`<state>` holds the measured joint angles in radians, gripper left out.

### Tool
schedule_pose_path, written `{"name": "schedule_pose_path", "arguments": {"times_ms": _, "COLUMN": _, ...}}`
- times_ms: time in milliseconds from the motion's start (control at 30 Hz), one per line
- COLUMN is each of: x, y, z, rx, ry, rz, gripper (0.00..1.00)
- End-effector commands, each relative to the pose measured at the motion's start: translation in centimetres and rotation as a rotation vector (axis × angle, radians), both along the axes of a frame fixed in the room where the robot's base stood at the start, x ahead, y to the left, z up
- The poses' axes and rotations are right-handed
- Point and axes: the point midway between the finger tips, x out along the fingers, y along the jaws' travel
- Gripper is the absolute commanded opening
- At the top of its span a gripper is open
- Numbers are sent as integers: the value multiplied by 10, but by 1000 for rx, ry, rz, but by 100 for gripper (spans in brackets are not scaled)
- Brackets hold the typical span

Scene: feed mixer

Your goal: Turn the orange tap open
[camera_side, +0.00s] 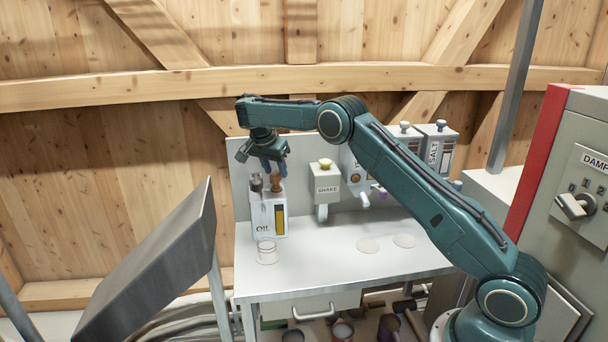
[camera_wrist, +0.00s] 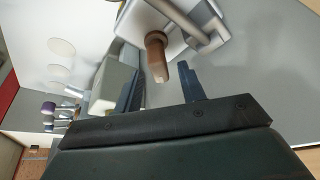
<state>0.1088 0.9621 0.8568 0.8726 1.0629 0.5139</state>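The orange-brown tap (camera_side: 275,183) stands on top of the white OIL dispenser (camera_side: 280,222), beside a darker knob (camera_side: 256,182). In the wrist view the tap (camera_wrist: 157,58) points toward my gripper from the pale dispenser top (camera_wrist: 150,18). My gripper (camera_side: 273,166) is above the dispenser, fingers pointing down. In the wrist view its two blue fingers (camera_wrist: 162,86) are apart, with the tap's end showing in the gap between them. I see no finger touching the tap; the exact depth is hard to tell.
A clear cup (camera_side: 267,252) stands at the dispenser's foot. The SHAKE box (camera_side: 325,187) and SALT dispenser (camera_side: 438,150) are to the right on the back panel. A dark slanted metal panel (camera_side: 160,265) is at the left. The white table's (camera_side: 330,270) front is mostly clear.

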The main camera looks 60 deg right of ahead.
Motion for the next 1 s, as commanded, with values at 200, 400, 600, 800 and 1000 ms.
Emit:
{"name": "schedule_pose_path", "arguments": {"times_ms": 200, "x": 0, "y": 6, "z": 13, "rx": 1, "ry": -2, "rz": 0, "gripper": 40}}
{"name": "schedule_pose_path", "arguments": {"times_ms": 400, "x": -1, "y": 10, "z": 21, "rx": 0, "ry": -1, "rz": 1, "gripper": 40}}
{"name": "schedule_pose_path", "arguments": {"times_ms": 600, "x": -3, "y": 22, "z": 26, "rx": 1, "ry": 1, "rz": 3, "gripper": 40}}
{"name": "schedule_pose_path", "arguments": {"times_ms": 800, "x": -5, "y": 44, "z": 26, "rx": 1, "ry": 0, "rz": 4, "gripper": 40}}
{"name": "schedule_pose_path", "arguments": {"times_ms": 1000, "x": -9, "y": 77, "z": 25, "rx": 1, "ry": 0, "rz": 4, "gripper": 40}}
